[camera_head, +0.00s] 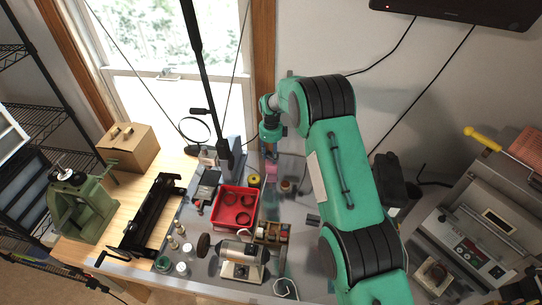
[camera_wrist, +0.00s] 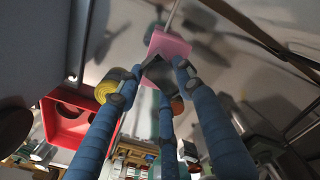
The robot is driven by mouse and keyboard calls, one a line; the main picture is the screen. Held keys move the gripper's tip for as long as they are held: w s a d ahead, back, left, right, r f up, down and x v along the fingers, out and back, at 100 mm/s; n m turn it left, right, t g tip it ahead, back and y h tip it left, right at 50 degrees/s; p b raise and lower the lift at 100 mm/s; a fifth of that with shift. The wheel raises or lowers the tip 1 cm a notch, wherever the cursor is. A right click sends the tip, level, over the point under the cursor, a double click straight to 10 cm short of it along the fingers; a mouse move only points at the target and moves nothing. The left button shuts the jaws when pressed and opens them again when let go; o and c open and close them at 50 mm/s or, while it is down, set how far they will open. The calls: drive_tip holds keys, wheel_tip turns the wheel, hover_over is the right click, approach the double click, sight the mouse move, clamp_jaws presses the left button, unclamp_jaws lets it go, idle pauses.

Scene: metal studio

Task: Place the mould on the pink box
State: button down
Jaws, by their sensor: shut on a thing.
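The pink box (camera_head: 271,172) stands on the bench below my wrist in the head view. In the wrist view the pink box (camera_wrist: 168,45) shows at the top centre, just beyond the fingertips. My gripper (camera_wrist: 156,80) has blue fingers, shut on a dark grey squarish piece, which I take to be the mould (camera_wrist: 180,84). The mould partly covers the lower part of the pink box in this view. I cannot tell whether the two touch. In the head view my gripper (camera_head: 268,150) is small and the mould cannot be made out.
A red tray (camera_head: 221,211) with dark rings stands in front of the pink box, with a yellow roll (camera_head: 254,181) beside it. A small round brownish thing (camera_head: 286,186) is to the right. A motor-like machine (camera_head: 243,254) and a black frame (camera_head: 150,215) stand nearer and left.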

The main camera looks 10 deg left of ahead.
sight(271, 157)
drive_tip(key=shift+f, duration=0.25)
drive_tip(key=shift+f, duration=0.1)
drive_tip(key=c, duration=1.2)
unclamp_jaws()
drive_tip(key=shift+f, duration=0.1)
drive_tip(key=shift+o, duration=0.2)
wheel_tip(271, 157, up, 12)
drive_tip(key=b, duration=0.1)
drive_tip(key=shift+r, duration=0.2)
